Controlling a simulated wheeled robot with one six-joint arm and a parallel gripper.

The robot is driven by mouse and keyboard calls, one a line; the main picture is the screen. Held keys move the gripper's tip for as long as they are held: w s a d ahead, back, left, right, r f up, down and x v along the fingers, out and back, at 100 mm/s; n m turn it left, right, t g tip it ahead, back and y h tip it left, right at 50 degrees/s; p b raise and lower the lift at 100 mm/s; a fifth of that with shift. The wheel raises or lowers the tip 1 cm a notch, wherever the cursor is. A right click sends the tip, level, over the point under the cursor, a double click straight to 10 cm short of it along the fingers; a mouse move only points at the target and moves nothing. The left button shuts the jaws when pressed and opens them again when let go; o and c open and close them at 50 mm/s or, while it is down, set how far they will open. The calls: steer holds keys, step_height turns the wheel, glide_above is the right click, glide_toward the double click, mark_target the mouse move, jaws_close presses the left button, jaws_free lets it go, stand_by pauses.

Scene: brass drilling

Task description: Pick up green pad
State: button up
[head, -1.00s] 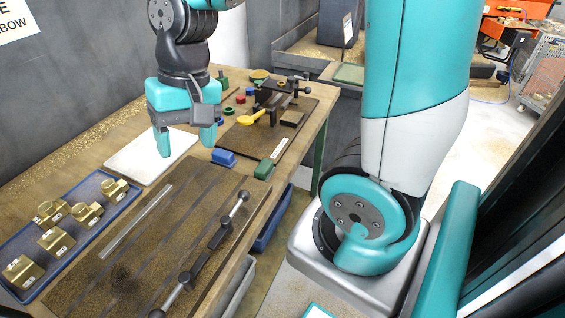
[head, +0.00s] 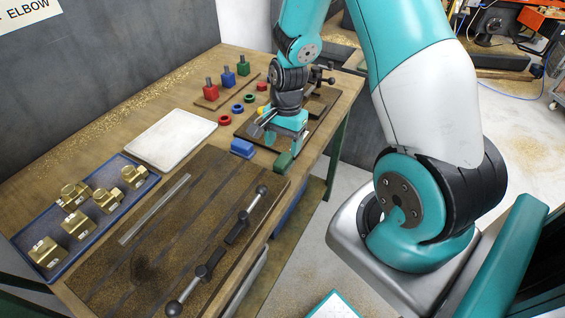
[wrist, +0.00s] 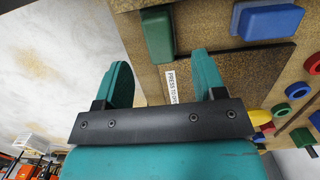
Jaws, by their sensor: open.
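The green pad (head: 283,162) is a small dark green block at the right front edge of the table, beside a blue block. In the wrist view the green pad (wrist: 157,35) shows near the top, beyond and between the fingertips. My gripper (head: 285,142) is above the dark board just behind the pad, fingers pointing down. In the wrist view my gripper (wrist: 162,68) has its two teal fingers apart with nothing between them. The pad appears untouched.
The blue block (head: 243,148) lies left of the pad. A dark board (head: 254,131) with a label is under my gripper. Red, blue and green knobbed blocks stand behind. A white tray (head: 172,138) and a blue tray of brass parts (head: 146,186) lie to the left.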

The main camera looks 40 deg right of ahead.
mark_target(283, 159)
steer(key=shift+s+a+f+p, duration=0.1)
steer(key=shift+f+p, duration=0.3)
steer(key=shift+f, duration=1.1)
steer(key=shift+s+a+f+p, duration=0.1)
steer(key=shift+f+p, duration=0.3)
steer(key=shift+f, duration=1.1)
steer(key=c, duration=1.1)
steer(key=shift+r, duration=0.1)
step_height(283, 159, up, 20)
steer(key=shift+f+b, duration=0.1)
steer(key=shift+b, duration=0.75)
